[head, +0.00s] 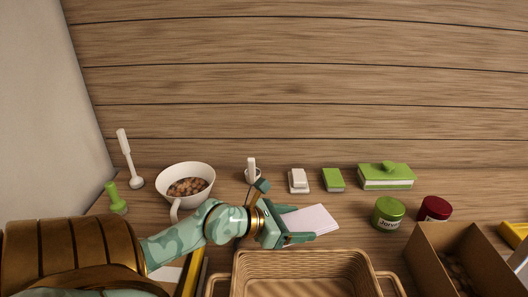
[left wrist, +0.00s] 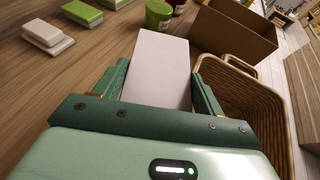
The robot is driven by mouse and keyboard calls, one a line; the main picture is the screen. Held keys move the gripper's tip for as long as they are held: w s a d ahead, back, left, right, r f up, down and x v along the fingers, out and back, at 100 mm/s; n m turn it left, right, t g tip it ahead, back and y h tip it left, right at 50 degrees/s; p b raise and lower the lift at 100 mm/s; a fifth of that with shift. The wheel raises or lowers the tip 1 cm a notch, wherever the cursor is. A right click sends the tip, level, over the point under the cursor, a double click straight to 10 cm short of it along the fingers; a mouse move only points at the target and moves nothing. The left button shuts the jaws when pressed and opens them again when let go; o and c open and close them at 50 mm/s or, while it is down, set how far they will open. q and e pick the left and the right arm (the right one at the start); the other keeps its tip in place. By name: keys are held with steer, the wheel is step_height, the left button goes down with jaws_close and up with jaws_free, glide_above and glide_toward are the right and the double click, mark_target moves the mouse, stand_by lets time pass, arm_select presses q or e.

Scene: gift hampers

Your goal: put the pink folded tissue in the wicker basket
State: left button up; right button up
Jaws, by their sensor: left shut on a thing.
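The pink folded tissue (head: 312,219) is a flat pale pink block in the head view. My left gripper (head: 292,238) is shut on it, just behind the wicker basket. In the left wrist view the tissue (left wrist: 160,68) stands between the two green fingers (left wrist: 158,92). The wicker basket (head: 306,256) is at the front middle of the head view, partly cut off by the lower edge. In the left wrist view the basket (left wrist: 262,95) is to the right of the tissue. I cannot tell whether the tissue touches the table. My right gripper is not in view.
A white bowl of brown pieces (head: 203,173) stands left of my gripper. A green jar (head: 387,213) and a red jar (head: 434,208) stand to the right. A cardboard box (head: 428,262) is right of the basket. A green-lidded dish (head: 386,176) is farther back.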

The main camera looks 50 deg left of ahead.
arm_select(q)
steer(key=w+a+f+b, duration=0.2)
steer(key=w+f, duration=0.1)
steer(key=w+a+f+b, duration=0.3)
steer(key=w, duration=0.1)
steer(key=w+a+f+b, duration=0.2)
steer(key=w+a+f, duration=0.1)
steer(key=shift+w+a, duration=0.2)
steer(key=shift+w, duration=0.05)
steer(key=f+b, duration=0.2)
steer(key=f, duration=0.2)
steer(key=shift+w+a+f+b, duration=0.1)
steer(key=shift+w+a+b, duration=0.15)
steer(key=shift+w+b, duration=0.15)
steer(key=shift+s, duration=0.1)
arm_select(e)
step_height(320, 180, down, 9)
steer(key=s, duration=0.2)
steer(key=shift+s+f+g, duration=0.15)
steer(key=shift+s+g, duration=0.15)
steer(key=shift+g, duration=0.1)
arm_select(q)
steer(key=o, duration=0.9)
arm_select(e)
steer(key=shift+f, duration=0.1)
arm_select(q)
steer(key=shift+o, duration=0.2)
